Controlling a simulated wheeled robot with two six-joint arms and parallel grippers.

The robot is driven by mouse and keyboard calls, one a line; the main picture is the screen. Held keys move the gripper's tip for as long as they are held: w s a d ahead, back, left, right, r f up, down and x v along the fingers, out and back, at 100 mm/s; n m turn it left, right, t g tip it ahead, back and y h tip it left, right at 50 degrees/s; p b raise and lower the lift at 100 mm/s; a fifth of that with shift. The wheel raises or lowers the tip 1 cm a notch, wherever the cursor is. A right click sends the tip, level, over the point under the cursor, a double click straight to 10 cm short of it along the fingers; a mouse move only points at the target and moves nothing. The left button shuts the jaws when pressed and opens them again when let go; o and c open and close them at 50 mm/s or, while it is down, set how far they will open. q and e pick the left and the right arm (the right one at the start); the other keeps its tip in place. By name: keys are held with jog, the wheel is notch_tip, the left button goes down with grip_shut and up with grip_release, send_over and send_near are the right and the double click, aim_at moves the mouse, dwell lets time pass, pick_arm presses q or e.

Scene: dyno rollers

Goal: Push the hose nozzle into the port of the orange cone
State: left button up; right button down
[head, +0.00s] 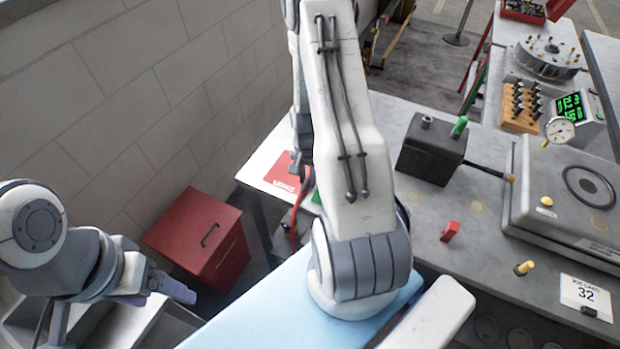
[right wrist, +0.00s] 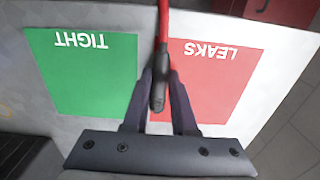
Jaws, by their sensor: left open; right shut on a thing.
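My right gripper (right wrist: 160,98) is shut on the dark hose nozzle (right wrist: 157,92), with the red hose (right wrist: 164,25) running up from it in the right wrist view. They hang over the boundary between the green TIGHT patch (right wrist: 80,75) and the red LEAKS patch (right wrist: 212,75); the height above the bench is hard to tell. In the head view my right arm hides most of that gripper, and a bit of the red hose (head: 296,222) shows beside it. My left gripper (head: 172,288) is open and empty at lower left, away from the bench. I cannot make out an orange cone or its port.
A red cabinet (head: 197,235) stands by the wall at left.

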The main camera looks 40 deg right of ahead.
aim_at(307, 181)
jog(key=shift+r+p, duration=2.9)
jog(key=shift+r, duration=0.65)
